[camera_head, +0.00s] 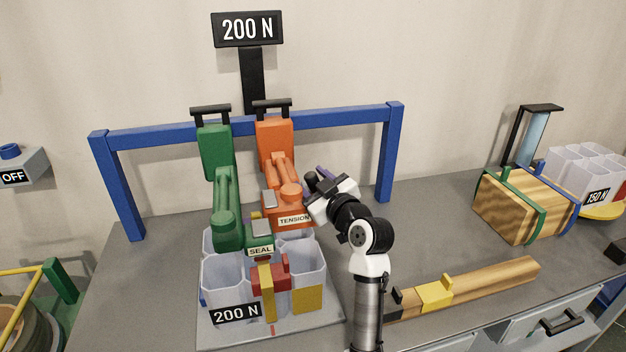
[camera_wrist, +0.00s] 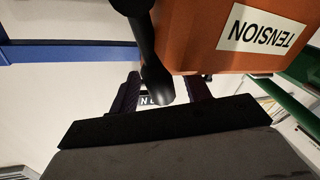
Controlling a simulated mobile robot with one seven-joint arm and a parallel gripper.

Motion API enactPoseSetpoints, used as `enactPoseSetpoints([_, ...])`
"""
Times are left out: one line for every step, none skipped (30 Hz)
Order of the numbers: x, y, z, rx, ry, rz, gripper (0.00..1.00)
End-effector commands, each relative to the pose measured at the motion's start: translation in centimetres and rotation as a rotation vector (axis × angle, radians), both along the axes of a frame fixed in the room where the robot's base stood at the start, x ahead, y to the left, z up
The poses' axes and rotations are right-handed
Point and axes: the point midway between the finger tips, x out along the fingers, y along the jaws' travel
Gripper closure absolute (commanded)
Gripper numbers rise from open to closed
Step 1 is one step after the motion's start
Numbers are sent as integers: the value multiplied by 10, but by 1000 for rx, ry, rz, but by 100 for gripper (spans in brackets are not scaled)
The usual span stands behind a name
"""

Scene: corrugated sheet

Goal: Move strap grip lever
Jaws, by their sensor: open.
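The orange tension tool (camera_head: 275,145) hangs from the blue frame, with its TENSION label low on its body; the label shows upside down in the wrist view. A black lever (camera_wrist: 148,60) with a rounded end sticks out beside the orange body (camera_wrist: 205,45). I take it to be the strap grip lever. My gripper (camera_wrist: 161,90) is open, with one dark finger on each side of the lever's rounded end. I cannot tell whether either finger touches it. In the head view my gripper (camera_head: 318,183) is at the right side of the orange tool, and the lever is mostly hidden there.
A green SEAL tool (camera_head: 222,190) hangs left of the orange one. Below stand clear corrugated cells (camera_head: 222,280) marked 200 N, with a red and yellow piece in front. The blue frame (camera_head: 388,155) has a post to the right. A wooden bar (camera_head: 490,283) lies at front right.

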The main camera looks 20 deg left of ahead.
Motion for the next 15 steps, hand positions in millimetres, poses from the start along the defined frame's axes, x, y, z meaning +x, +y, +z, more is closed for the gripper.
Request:
enactPoseSetpoints([0, 0, 0, 0, 0, 0, 52])
enactPoseSetpoints([0, 0, 0, 0, 0, 0, 52])
enactPoseSetpoints([0, 0, 0, 0, 0, 0, 52])
enactPoseSetpoints([0, 0, 0, 0, 0, 0, 52])
enactPoseSetpoints([0, 0, 0, 1, -1, 0, 56])
enactPoseSetpoints([0, 0, 0, 1, -1, 0, 62])
enactPoseSetpoints([0, 0, 0, 1, -1, 0, 65])
enactPoseSetpoints([0, 0, 0, 1, -1, 0, 69])
enactPoseSetpoints([0, 0, 0, 1, -1, 0, 75])
enactPoseSetpoints([0, 0, 0, 1, -1, 0, 79])
enactPoseSetpoints([0, 0, 0, 1, -1, 0, 82])
enactPoseSetpoints([0, 0, 0, 1, -1, 0, 88])
enactPoseSetpoints([0, 0, 0, 1, -1, 0, 92])
enactPoseSetpoints([0, 0, 0, 1, -1, 0, 96])
enactPoseSetpoints([0, 0, 0, 1, -1, 0, 100])
